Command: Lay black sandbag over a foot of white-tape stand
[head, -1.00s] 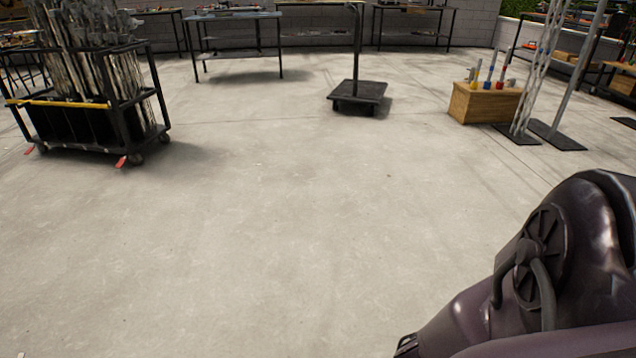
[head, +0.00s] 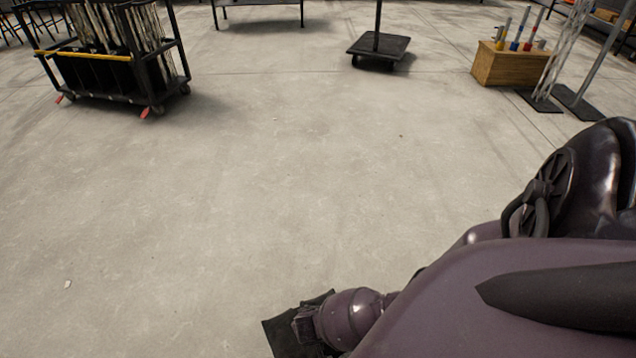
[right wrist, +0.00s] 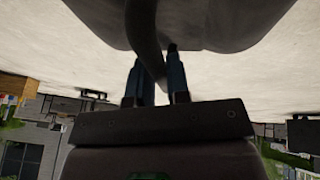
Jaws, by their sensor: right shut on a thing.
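In the right wrist view, a dark, rounded bag (right wrist: 215,22), which looks like the black sandbag, hangs at my right gripper (right wrist: 153,72). A dark strap on it runs between the two fingers, and the gripper is shut on it. In the head view, my right gripper (head: 302,328) is at the bottom edge, with a black shape beside it, partly cut off; I cannot tell how much of that is the bag. No stand with white tape can be made out in either view. My left gripper is not in view.
A wide stretch of bare concrete floor (head: 250,200) lies ahead. A black wheeled cart (head: 120,80) stands at the upper left, a low black platform cart (head: 378,46) at the top middle. A wooden box (head: 505,66) and poles on flat black bases (head: 578,102) stand at the upper right.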

